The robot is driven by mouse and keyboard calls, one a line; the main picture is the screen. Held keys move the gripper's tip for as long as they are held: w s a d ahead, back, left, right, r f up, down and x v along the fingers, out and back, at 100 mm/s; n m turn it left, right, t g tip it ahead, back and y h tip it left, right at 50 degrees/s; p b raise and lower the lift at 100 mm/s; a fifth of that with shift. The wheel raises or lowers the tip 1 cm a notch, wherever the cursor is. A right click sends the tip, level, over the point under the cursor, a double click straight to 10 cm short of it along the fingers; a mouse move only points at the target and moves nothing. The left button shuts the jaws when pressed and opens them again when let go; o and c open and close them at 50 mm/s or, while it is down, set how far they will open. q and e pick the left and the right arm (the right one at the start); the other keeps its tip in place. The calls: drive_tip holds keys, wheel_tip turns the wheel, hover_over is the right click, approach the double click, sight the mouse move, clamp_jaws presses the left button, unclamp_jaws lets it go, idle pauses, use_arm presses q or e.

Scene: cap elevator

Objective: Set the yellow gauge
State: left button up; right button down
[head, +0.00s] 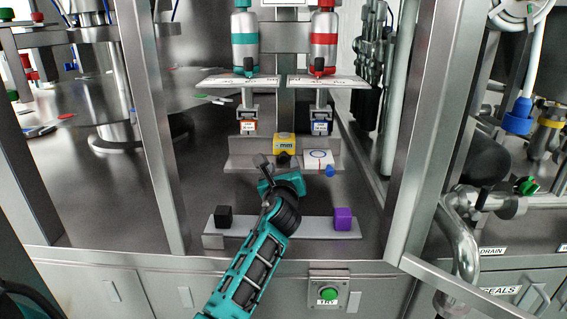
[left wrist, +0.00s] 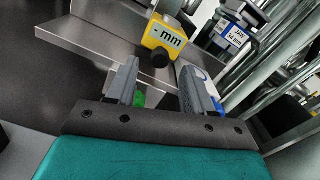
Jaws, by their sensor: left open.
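The yellow gauge (head: 285,143) sits on the upper metal shelf at the centre of the head view. It is a small yellow block with a white label and a dark round knob below. In the left wrist view the gauge (left wrist: 163,38) shows its "- mm" label and black knob. My left gripper (head: 264,168) is just below and left of the gauge in the head view. In the left wrist view its two fingers (left wrist: 158,88) are open and apart, pointing toward the gauge, with nothing clearly held between them. My right gripper is not in view.
A white card with a blue circle (head: 319,158) and a blue knob stand right of the gauge. A black cube (head: 223,216) and a purple cube (head: 342,219) sit on the lower shelf (head: 290,229). Teal (head: 245,45) and red (head: 323,42) bottles stand above. Metal posts frame the opening.

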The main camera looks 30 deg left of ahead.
sight(284, 159)
use_arm(q)
drive_tip(key=shift+b+x, duration=0.5)
drive_tip(key=shift+x, duration=1.95)
drive_tip(key=shift+c, duration=0.3)
clamp_jaws()
